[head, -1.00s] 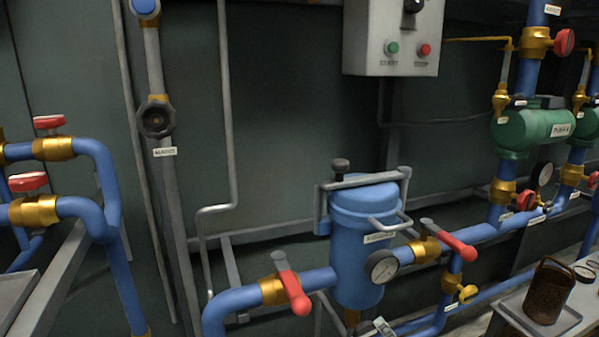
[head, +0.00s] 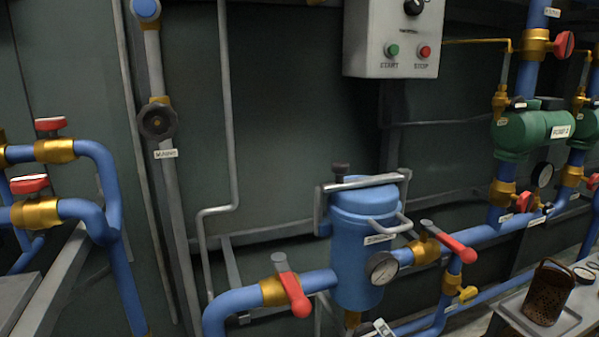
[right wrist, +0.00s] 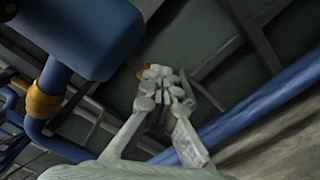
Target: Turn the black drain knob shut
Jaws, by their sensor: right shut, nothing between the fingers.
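The blue strainer vessel (head: 357,255) stands in the pipe line at the middle of the head view. A brass fitting (head: 352,318) shows under it. I cannot make out a black drain knob there; that area is mostly cut off by the frame's lower edge. My right gripper (head: 382,327) shows only as a small pale piece at the bottom edge, right of the brass fitting. In the right wrist view my right gripper (right wrist: 164,86) is shut and empty. A brass part (right wrist: 151,72) shows just behind its fingertips; contact cannot be told. My left gripper is not in view.
Red lever valves (head: 290,286) and (head: 448,242) flank the vessel, with a gauge (head: 382,268) on its front. A black handwheel (head: 157,120) sits on the grey pipe at left. A tray (head: 508,303) with a rusty basket (head: 548,293) is at lower right.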

